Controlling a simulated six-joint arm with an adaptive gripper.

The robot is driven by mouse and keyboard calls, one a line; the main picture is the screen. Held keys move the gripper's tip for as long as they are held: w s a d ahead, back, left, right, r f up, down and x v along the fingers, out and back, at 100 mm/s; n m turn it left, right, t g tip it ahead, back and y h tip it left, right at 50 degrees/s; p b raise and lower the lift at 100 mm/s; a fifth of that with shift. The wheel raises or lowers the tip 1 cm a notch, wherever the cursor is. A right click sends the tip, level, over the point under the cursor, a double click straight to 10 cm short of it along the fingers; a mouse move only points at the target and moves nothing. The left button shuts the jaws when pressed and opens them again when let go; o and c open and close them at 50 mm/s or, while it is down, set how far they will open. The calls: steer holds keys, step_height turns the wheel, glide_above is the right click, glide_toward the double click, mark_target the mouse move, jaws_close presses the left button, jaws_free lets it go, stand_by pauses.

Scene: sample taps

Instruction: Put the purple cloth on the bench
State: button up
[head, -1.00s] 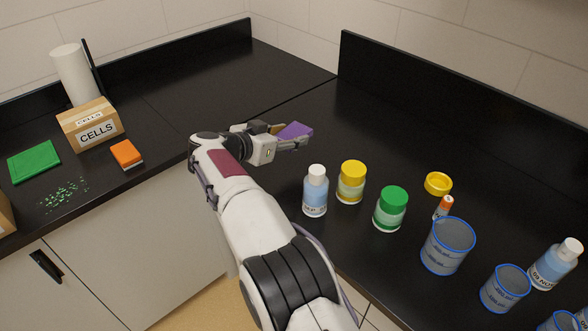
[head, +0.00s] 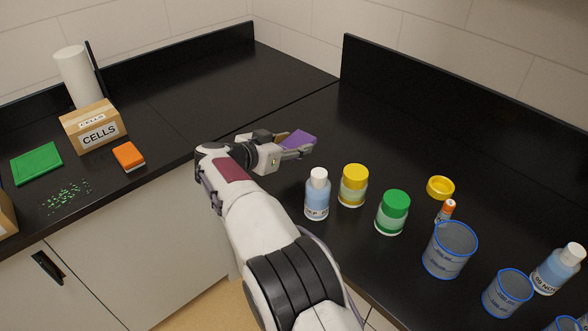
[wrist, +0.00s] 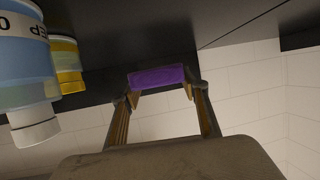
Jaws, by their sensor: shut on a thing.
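The purple cloth (head: 299,140) is a small flat folded piece held at the end of my gripper (head: 288,150), near the corner of the black bench (head: 330,115). In the wrist view the purple cloth (wrist: 158,77) lies between the two fingertips of my gripper (wrist: 160,92), which is shut on it. The dark bench top (wrist: 100,50) lies past the cloth there. I cannot tell exactly how far the cloth is from the bench surface.
A blue bottle (head: 317,195), a yellow-lidded jar (head: 353,186) and a green-lidded jar (head: 392,212) stand right of my gripper. Blue-rimmed beakers (head: 448,250) stand further right. The bench behind my gripper is clear.

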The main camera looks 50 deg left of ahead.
mark_target(293, 175)
steer(key=shift+f, duration=1.85)
steer(key=shift+f, duration=2.3)
steer(key=shift+f, duration=0.25)
steer(key=o, duration=0.9)
steer(key=shift+r, duration=0.1)
steer(key=shift+v, duration=3.9)
